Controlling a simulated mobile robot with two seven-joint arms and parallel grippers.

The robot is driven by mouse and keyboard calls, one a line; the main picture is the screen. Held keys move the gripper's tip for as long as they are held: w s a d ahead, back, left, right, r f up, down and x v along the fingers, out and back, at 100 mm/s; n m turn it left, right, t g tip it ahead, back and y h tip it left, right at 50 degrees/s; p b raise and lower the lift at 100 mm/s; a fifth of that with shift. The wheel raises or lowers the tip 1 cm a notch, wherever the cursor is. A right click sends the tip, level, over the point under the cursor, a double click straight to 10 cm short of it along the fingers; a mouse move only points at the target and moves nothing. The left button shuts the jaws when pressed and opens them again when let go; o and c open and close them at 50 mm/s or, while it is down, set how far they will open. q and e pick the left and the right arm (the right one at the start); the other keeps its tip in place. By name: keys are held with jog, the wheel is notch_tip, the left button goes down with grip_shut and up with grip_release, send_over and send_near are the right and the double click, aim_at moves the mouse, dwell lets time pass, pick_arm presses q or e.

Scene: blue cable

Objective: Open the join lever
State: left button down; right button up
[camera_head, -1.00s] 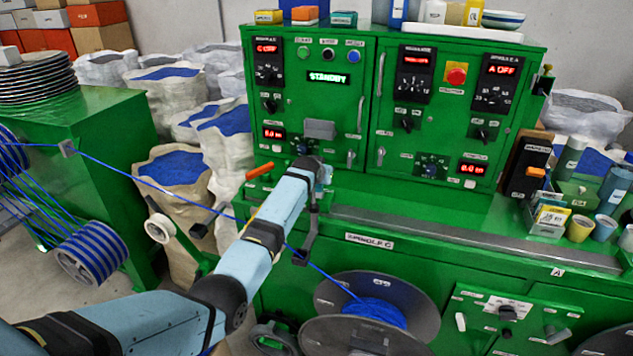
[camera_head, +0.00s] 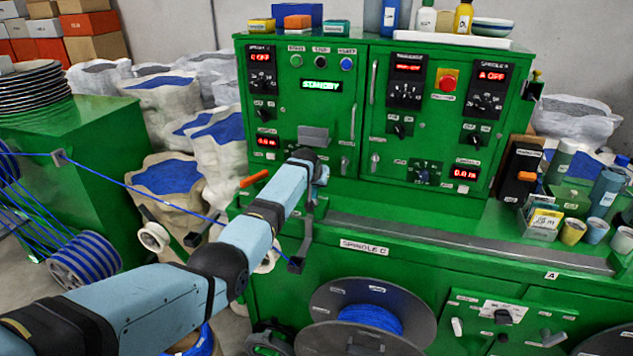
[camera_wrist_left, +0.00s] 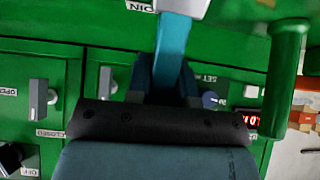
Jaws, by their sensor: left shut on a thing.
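The join lever looks like a flat teal bar (camera_wrist_left: 174,48) in the left wrist view. It runs up to a pale block beside an upside-down JOIN label (camera_wrist_left: 140,5). My left gripper (camera_wrist_left: 168,80) is shut on this bar, its dark fingers on either side. In the head view my left gripper (camera_head: 317,172) is at the front of the green control cabinet (camera_head: 430,150), below a grey block (camera_head: 313,136). There my wrist largely hides the lever; only a small light-blue piece shows. My right gripper is not in view.
A blue cable (camera_head: 150,190) runs behind my left arm to a dark hanging bracket (camera_head: 303,240). An orange handle (camera_head: 254,178) sticks out left of my gripper. A reel (camera_head: 368,315) is below. Cups and bottles crowd the ledge's right end.

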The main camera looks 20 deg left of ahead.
pick_arm(q)
jog(key=c, duration=1)
grip_release()
jog(key=shift+f, duration=0.1)
jog(key=v, duration=1.3)
jog(key=shift+s+r, duration=0.25)
jog(key=shift+r, duration=0.1)
